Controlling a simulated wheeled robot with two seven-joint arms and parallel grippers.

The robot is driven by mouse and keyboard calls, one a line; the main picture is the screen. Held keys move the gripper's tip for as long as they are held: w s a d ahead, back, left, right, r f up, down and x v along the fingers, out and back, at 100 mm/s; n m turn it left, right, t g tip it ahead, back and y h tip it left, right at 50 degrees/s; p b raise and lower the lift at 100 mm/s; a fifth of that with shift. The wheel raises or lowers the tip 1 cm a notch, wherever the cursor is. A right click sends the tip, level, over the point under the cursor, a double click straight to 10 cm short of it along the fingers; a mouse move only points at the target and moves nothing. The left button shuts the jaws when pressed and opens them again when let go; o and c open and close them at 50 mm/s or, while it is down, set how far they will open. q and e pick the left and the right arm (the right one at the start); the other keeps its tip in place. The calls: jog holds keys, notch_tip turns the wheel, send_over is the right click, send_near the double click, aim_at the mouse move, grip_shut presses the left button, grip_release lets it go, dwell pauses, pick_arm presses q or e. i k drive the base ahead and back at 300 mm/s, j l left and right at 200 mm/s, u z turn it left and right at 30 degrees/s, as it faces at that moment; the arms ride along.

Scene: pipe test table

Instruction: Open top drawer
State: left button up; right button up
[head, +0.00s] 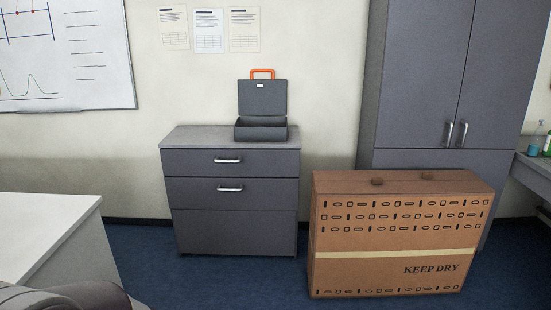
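A low dark grey drawer cabinet (235,230) stands against the wall, left of the middle of the head view. Its top drawer (260,162) looks closed, its front flush with the cabinet, with a silver bar handle (228,160). A second drawer (268,195) below it also looks closed and has a similar handle (230,189). Neither of my grippers is in view. A dark part, probably of my own arm, shows at the lower left corner, well short of the cabinet.
An open grey case (262,133) with an orange handle sits on the cabinet top. A large cardboard box (390,265) stands right of the cabinet, before a tall grey cupboard (415,75). A white table (45,225) is at left. Blue floor (200,282) before the drawers is clear.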

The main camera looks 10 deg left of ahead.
aim_at(277, 163)
jog(key=i+u, duration=0.15)
jog(key=i, duration=1.1)
jog(key=i+u, duration=0.15)
jog(key=i, duration=1.1)
jog(key=i+j+z, duration=0.25)
jog(key=i+j, duration=0.25)
jog(key=j, duration=0.15)
jog(key=i+j+z, duration=0.15)
jog(key=j, duration=0.25)
jog(key=i+j+z, duration=0.1)
jog(key=i+j, duration=0.25)
jog(key=i+j+z, duration=0.15)
jog(key=j, duration=0.3)
